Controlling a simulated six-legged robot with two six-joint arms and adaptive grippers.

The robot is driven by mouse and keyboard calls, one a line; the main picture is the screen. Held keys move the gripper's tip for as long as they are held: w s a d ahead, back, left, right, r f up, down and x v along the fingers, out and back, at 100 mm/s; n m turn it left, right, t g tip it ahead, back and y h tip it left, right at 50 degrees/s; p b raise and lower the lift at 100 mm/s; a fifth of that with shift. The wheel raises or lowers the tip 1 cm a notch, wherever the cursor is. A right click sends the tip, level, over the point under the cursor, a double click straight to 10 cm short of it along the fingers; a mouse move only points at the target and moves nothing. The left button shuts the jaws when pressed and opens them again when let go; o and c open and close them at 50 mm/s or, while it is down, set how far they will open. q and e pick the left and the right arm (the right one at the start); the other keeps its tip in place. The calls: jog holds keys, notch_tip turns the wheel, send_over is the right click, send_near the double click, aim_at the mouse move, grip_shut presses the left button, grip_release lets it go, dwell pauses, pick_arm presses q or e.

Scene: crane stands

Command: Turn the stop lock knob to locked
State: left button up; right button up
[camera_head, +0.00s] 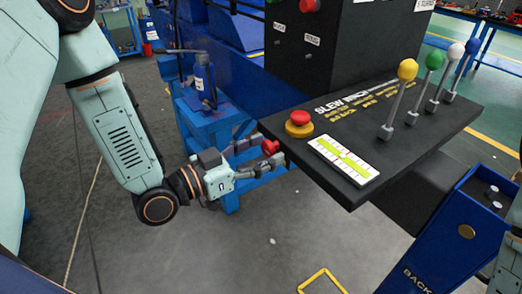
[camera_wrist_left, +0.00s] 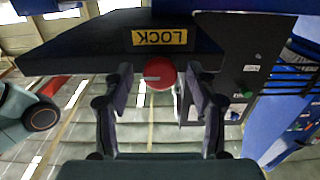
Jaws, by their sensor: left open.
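The red stop lock knob (camera_head: 270,147) sticks out from the left side of the black control console (camera_head: 400,160). In the left wrist view the knob (camera_wrist_left: 160,70) is round, with a pale mark lying about level across its face. A yellow LOCK label (camera_wrist_left: 159,37) shows upside down next to it on the console edge. My left gripper (camera_head: 271,153) is open at the knob, one finger on each side. In the left wrist view the open fingers (camera_wrist_left: 160,84) have visible gaps to the knob. My right gripper is out of view.
A red emergency button (camera_head: 299,121) on a yellow base sits on the console top near the knob. A level gauge (camera_head: 343,158) and several levers (camera_head: 398,95) are further right. A blue stand (camera_head: 213,125) with a bottle is behind my left arm.

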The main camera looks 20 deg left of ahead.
pick_arm(q)
jog(key=shift+w, duration=0.1)
jog(key=c, duration=1.2)
jog(key=shift+o, duration=0.2)
